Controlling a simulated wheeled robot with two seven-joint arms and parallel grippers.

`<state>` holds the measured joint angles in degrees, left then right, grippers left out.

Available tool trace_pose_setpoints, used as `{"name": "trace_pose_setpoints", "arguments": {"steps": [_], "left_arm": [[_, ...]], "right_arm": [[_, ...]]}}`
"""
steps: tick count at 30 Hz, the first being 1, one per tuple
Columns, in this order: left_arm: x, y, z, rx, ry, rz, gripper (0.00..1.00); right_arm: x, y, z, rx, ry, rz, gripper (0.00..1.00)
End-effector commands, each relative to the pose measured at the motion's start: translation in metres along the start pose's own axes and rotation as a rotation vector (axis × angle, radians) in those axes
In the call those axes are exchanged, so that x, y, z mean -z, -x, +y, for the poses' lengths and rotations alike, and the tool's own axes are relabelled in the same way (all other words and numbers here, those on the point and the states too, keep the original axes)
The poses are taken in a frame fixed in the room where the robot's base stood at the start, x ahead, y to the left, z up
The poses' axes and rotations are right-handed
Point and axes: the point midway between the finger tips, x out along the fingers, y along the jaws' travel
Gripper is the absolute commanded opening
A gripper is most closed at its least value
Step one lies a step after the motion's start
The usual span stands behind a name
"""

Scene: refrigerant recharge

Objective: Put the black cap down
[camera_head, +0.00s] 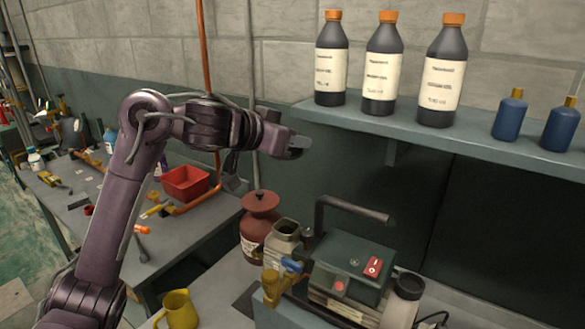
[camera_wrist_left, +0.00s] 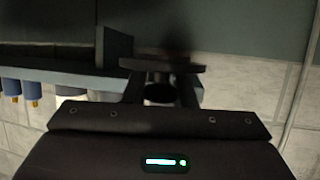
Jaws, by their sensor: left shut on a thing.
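My left gripper (camera_head: 297,147) is raised in mid-air in the head view, left of the wall shelf and above the workbench. In the left wrist view the left gripper (camera_wrist_left: 160,88) is shut on a small dark round thing, which looks like the black cap (camera_wrist_left: 159,94), between its fingers. In the head view the cap cannot be told apart from the dark fingertips. My right gripper is not in view.
A shelf (camera_head: 395,122) holds several dark orange-capped bottles and two blue ones. Below stand a brown jar (camera_head: 260,221), an open-topped can (camera_head: 284,241), a green machine (camera_head: 350,267) with a bent pipe, and a yellow jug (camera_head: 177,309). A red bin (camera_head: 186,183) sits on the left bench.

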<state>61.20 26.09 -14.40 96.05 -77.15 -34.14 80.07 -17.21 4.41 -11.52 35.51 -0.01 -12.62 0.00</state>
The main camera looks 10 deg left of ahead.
Motion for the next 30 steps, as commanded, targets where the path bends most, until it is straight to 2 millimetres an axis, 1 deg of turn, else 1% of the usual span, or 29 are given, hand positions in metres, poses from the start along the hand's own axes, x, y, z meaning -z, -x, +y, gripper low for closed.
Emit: {"name": "trace_pose_setpoints", "arguments": {"steps": [1,4,6,8,11,14,15,17,18,21,25,27,30], "left_arm": [[0.007,0.002,0.0,0.0,-0.002,0.002,0.02],[0.014,0.005,0.0,0.001,0.0,0.0,0.02],[0.012,0.005,-0.001,0.009,0.004,-0.003,0.02],[0.006,0.004,-0.002,0.025,0.011,-0.004,0.02],[-0.016,0.0,-0.005,0.077,0.034,-0.007,0.02],[-0.048,-0.001,-0.008,0.155,0.068,-0.007,0.02],[-0.061,0.0,-0.009,0.191,0.082,-0.007,0.02],[-0.081,0.004,-0.01,0.244,0.104,-0.006,0.02],[-0.094,0.007,-0.01,0.276,0.118,-0.006,0.02],[-0.123,0.018,-0.009,0.356,0.153,-0.006,0.02],[-0.152,0.035,-0.007,0.44,0.186,-0.005,0.02],[-0.164,0.042,-0.006,0.475,0.199,-0.006,0.02],[-0.177,0.052,-0.004,0.514,0.212,-0.006,0.02]], "right_arm": [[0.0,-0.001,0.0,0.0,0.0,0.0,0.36],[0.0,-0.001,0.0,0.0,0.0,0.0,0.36],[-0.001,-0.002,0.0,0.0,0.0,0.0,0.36],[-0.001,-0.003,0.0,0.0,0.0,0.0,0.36],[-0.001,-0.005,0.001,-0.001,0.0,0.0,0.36],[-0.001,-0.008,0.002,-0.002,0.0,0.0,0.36],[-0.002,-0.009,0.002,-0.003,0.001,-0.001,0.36],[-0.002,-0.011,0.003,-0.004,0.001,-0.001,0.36],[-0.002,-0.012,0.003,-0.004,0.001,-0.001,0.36],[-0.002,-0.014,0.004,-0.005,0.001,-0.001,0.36],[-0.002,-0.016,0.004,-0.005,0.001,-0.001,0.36],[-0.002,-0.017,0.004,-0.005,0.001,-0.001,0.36],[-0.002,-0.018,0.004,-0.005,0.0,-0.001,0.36]]}}
